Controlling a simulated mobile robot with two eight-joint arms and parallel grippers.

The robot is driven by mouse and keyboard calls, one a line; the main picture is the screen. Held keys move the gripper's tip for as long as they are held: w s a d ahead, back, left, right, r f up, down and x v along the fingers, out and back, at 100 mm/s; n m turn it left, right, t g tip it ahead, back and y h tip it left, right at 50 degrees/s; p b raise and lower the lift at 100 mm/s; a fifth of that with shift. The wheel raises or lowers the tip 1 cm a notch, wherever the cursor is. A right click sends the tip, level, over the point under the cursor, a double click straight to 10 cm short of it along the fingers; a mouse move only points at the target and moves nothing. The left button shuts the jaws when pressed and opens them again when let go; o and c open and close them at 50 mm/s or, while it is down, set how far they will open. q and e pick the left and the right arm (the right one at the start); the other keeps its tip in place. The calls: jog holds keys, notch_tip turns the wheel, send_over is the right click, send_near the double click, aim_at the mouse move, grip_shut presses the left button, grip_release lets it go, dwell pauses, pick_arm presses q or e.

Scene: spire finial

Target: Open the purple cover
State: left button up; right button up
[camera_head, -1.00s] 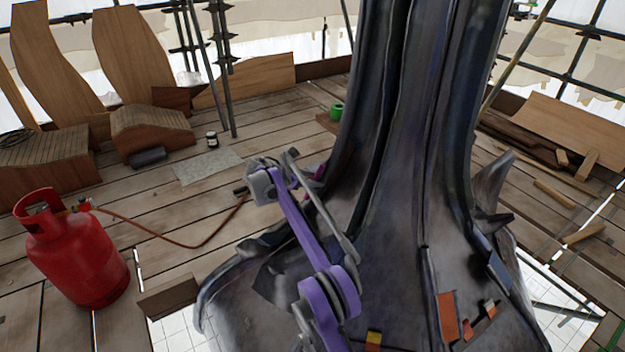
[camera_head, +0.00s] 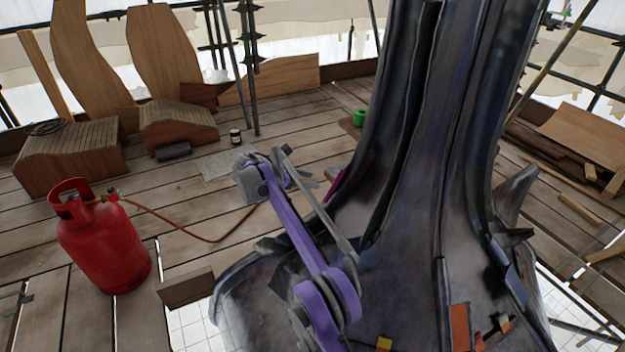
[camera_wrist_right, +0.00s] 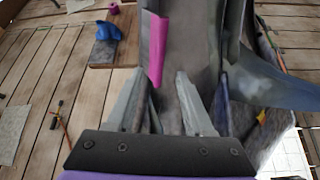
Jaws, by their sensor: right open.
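The purple cover shows as a magenta strip (camera_head: 335,185) on the left side of the dark spire's lower shaft (camera_head: 400,200). In the right wrist view the magenta strip (camera_wrist_right: 157,50) stands out from the grey metal, its lower end by the fingertips. My right gripper (camera_head: 308,180) is open, just left of the strip, with a gap between them in the head view. In the wrist view my right gripper (camera_wrist_right: 163,80) has both fingers apart with nothing clearly held; I cannot tell whether a finger touches the strip. My left gripper is out of view.
A red gas cylinder (camera_head: 103,240) stands at left, its hose running over the plank floor towards my right arm. A green roll (camera_head: 360,117) lies behind the spire on a board. In the wrist view a blue cloth (camera_wrist_right: 108,31) lies on a board.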

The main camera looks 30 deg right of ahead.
jog(key=shift+c, duration=0.9)
jog(key=f+m, duration=0.1)
jog(key=w+f+m+t, duration=0.1)
jog(key=f, duration=0.1)
jog(key=w+d+f+m+y, duration=0.1)
jog(key=f, duration=0.1)
jog(key=shift+f, duration=0.2)
grip_shut()
jog(key=n+t+y+p, duration=0.25)
jog(key=n+t, duration=1.25)
jog(key=n, duration=1.7)
send_near(336, 182)
jog(key=s+f, duration=0.3)
jog(key=f, duration=0.1)
jog(key=x, duration=0.9)
jog(key=shift+w+a+r, duration=0.15)
jog(key=shift+w+r, duration=0.15)
jog(key=shift+r, duration=0.1)
